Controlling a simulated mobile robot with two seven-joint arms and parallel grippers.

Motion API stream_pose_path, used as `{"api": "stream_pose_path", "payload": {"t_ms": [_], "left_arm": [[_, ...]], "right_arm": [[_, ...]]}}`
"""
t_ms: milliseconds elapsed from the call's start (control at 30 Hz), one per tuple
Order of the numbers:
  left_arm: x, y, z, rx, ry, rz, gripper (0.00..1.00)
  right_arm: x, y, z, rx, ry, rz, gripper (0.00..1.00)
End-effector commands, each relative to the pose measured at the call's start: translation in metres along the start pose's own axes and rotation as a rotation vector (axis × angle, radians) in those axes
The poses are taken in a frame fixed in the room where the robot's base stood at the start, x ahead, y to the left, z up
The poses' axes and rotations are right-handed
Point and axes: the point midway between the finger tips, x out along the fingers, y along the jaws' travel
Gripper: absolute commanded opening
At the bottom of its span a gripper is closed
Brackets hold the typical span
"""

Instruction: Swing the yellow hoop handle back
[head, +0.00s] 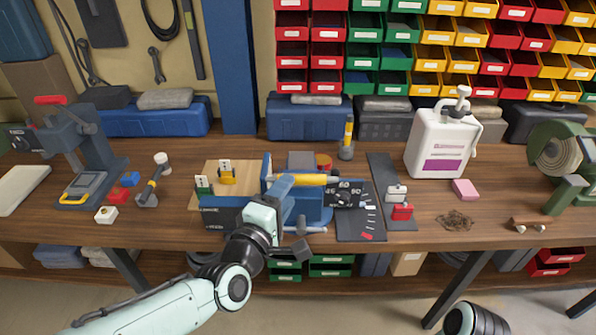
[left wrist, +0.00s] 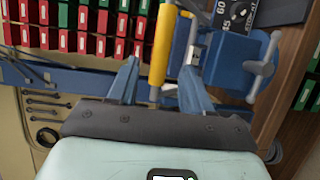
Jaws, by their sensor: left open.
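The yellow handle (head: 308,179) shows as a thick bar lying across the top of a blue vise-like fixture (head: 312,208) at the middle of the bench. In the left wrist view the yellow handle (left wrist: 161,45) runs lengthwise between my two blue fingers. My left gripper (head: 283,192) is open at the handle's left end, over the fixture; it also shows in the left wrist view (left wrist: 161,75). A gap shows between the handle and each finger. The full hoop shape is hidden. My right gripper is out of view.
A dial plate (head: 346,195) stands just right of the handle. A wooden board (head: 225,188) with small fittings lies to the left. A white jug (head: 438,145) stands further right. Blue boxes (head: 308,118) line the back.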

Motion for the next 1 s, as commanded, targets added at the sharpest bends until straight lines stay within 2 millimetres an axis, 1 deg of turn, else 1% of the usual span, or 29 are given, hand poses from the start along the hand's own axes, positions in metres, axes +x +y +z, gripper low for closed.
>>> {"api": "stream_pose_path", "payload": {"t_ms": [33, 200, 300, 400, 533, 800, 833, 867, 900, 967, 1000], "left_arm": [[0.012, 0.001, 0.001, -0.003, -0.002, -0.003, 0.50], [0.045, 0.001, 0.000, -0.001, -0.001, -0.001, 0.50], [0.060, 0.001, 0.000, 0.000, -0.001, 0.000, 0.50], [0.070, 0.001, 0.000, 0.001, -0.001, 0.000, 0.50], [0.077, 0.000, 0.000, 0.002, 0.000, 0.000, 0.50], [0.079, 0.000, 0.000, 0.002, 0.000, 0.000, 0.50], [0.079, 0.000, 0.000, 0.002, 0.000, 0.000, 0.46], [0.079, 0.000, 0.000, 0.002, 0.000, 0.000, 0.37], [0.079, 0.000, 0.000, 0.002, 0.000, 0.000, 0.24], [0.078, 0.000, 0.000, 0.002, 0.000, 0.000, 0.04], [0.078, 0.000, 0.000, 0.002, 0.000, 0.000, 0.00]], "right_arm": [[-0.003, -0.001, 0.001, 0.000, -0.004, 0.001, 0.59], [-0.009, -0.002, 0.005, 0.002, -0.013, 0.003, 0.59], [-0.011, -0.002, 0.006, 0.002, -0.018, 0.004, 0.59], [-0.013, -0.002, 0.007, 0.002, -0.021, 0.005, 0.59], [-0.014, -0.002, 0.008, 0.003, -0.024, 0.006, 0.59], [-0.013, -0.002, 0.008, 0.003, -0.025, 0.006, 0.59], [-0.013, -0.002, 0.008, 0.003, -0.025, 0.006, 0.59], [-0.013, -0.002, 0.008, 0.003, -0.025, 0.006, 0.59], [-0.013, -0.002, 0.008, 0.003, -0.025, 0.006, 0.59], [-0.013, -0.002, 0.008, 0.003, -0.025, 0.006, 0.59], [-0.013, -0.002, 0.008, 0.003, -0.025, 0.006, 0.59]]}}
